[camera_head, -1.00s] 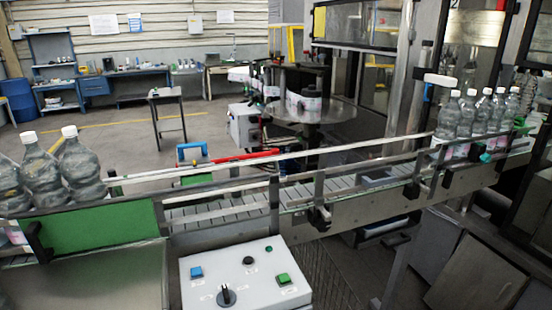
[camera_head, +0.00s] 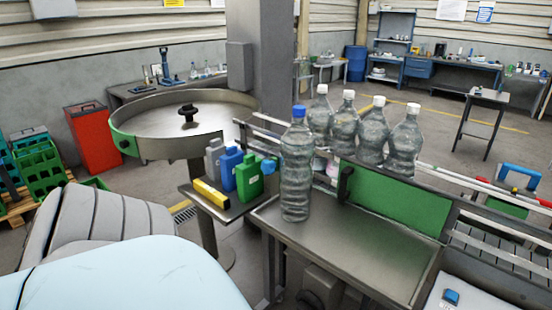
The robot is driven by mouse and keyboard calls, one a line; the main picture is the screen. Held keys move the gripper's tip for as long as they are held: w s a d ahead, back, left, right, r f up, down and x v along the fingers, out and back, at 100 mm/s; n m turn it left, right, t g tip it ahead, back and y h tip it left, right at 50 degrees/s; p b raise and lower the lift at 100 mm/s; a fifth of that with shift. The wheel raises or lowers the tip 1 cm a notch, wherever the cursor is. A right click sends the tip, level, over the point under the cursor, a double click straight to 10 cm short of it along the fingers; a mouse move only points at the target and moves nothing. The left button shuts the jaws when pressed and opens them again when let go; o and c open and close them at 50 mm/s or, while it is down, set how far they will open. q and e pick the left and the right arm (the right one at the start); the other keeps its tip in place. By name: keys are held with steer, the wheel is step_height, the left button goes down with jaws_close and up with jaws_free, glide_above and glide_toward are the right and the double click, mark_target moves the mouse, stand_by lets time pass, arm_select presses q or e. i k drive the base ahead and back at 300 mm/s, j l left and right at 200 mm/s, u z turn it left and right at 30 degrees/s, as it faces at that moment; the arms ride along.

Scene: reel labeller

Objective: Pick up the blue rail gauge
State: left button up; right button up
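A blue block (camera_head: 230,170), which looks like the blue rail gauge, stands on a small dark shelf (camera_head: 238,207) left of the steel table. It stands between a grey block (camera_head: 214,158) and a green block (camera_head: 249,178) of similar shape. A yellow bar (camera_head: 211,193) lies in front of them on the shelf and may hide the blue block's lower edge. Neither of my grippers is in view.
A tall bottle with a blue cap (camera_head: 296,170) stands on the steel table (camera_head: 345,240), right of the shelf. Several white-capped bottles (camera_head: 372,137) stand behind a green guard (camera_head: 390,203). A round steel turntable (camera_head: 160,118) is behind the shelf. The table's front is clear.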

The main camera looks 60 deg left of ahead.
mark_target(233, 157)
steer(key=k+j+u, duration=0.1)
steer(key=u, duration=2.05)
